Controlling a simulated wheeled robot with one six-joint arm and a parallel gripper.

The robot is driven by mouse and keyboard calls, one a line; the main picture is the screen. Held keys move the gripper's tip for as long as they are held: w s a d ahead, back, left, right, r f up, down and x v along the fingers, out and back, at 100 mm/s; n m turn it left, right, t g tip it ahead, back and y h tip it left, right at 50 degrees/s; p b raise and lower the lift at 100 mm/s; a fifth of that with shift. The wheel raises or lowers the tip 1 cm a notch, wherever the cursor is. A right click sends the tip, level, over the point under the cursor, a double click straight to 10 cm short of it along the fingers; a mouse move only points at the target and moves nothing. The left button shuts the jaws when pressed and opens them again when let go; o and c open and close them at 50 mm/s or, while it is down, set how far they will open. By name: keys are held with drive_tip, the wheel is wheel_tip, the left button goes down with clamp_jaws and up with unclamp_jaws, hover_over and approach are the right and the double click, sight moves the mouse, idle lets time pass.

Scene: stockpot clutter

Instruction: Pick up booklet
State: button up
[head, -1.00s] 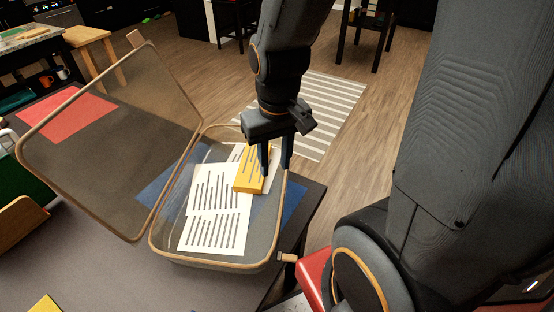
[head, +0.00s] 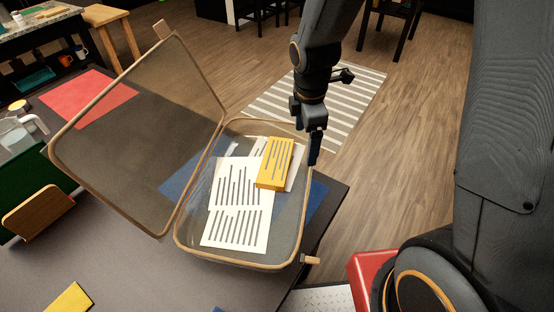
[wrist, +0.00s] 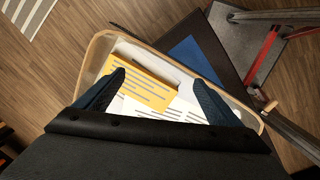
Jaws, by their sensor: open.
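The yellow booklet (head: 274,164), thick and marked with dark lines, lies in an open case (head: 180,249), partly on white printed sheets (head: 238,187). My gripper (head: 315,160) is open and empty above the case's right rim, just right of the booklet in the head view. It is seen edge-on there. In the wrist view the booklet (wrist: 145,85) shows beyond and between the two fingertips (wrist: 159,78), closer to the left one. The left finger hides part of the booklet. I see no contact with it.
The case's see-through lid (head: 150,130) stands open on the left. A small latch (head: 310,260) sticks out at its front right. A red object (head: 372,278) is at lower right.

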sight(276, 159)
drive_tip(key=w+a+f+n, duration=0.1)
drive_tip(key=a+n, duration=0.1)
drive_tip(key=n, duration=0.2)
drive_tip(key=w+a+f+n+p, duration=0.1)
drive_tip(key=w+a+f+n, duration=0.1)
drive_tip(key=a+n, duration=0.1)
drive_tip(key=w+a+f+n, duration=0.1)
drive_tip(key=a+n, duration=0.1)
drive_tip(key=n, duration=0.4)
drive_tip(key=shift+w+a+f+p, duration=0.2)
drive_tip(key=shift+a+f+p, duration=0.1)
drive_tip(key=shift+p, duration=0.1)
drive_tip(key=shift+w+f+n, duration=0.1)
drive_tip(key=shift+f+n, duration=0.3)
drive_tip(key=shift+f, duration=0.1)
drive_tip(key=shift+w+d+f+p, duration=0.15)
drive_tip(key=shift+f+p, duration=0.4)
drive_tip(key=shift+f, duration=1.2)
drive_tip(key=shift+w+a+f+p, duration=0.15)
drive_tip(key=shift+f+p, duration=0.35)
drive_tip(key=shift+f, duration=1.2)
drive_tip(key=shift+d, duration=0.1)
drive_tip(key=c, duration=1.2)
drive_tip(key=shift+r, duration=0.1)
drive_tip(key=shift+c, duration=0.2)
